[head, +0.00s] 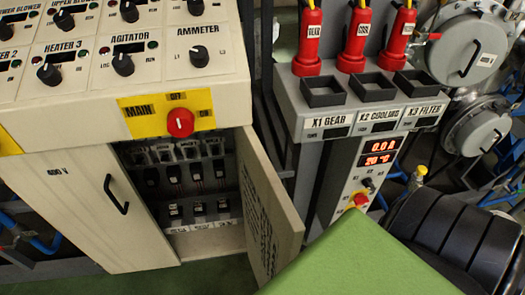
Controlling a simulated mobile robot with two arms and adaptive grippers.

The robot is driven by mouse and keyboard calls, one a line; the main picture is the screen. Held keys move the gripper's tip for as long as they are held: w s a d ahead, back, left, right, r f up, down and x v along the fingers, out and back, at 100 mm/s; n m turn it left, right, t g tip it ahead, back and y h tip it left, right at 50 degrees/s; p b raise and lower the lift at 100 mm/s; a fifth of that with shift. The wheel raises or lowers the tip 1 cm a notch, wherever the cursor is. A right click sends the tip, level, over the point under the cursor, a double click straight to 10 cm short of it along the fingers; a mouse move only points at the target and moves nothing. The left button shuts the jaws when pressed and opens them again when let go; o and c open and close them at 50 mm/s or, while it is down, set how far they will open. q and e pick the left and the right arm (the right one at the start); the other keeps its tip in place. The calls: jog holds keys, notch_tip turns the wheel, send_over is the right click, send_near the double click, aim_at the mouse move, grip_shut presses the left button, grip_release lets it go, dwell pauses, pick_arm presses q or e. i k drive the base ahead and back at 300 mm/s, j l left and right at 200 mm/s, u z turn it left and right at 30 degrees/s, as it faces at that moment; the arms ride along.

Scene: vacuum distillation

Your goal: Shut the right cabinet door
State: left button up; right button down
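The right cabinet door (268,205) is a beige panel. It stands open, swung outward from the right side of the cabinet (215,245), with small print low on its face. The opening shows rows of black breakers or switches (187,175) inside. The left cabinet door (85,215) is shut, with a black handle (116,195) and a "400 V" label. Neither of my grippers is in view.
Above the opening is a yellow MAIN panel with a red knob (180,122). Right of the door stand a grey rack with red connectors (355,38) and a red display (380,153). A plain green surface (355,262) and a black ribbed cylindrical part (450,235) fill the lower right.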

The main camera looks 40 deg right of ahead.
aim_at(275, 231)
jog(key=k+l, duration=0.1)
jog(key=l, duration=0.25)
jog(key=k+l, duration=0.1)
jog(key=l, duration=0.25)
jog(key=k+l, duration=0.1)
jog(key=l, duration=0.25)
jog(key=k+l, duration=0.15)
jog(key=l, duration=0.2)
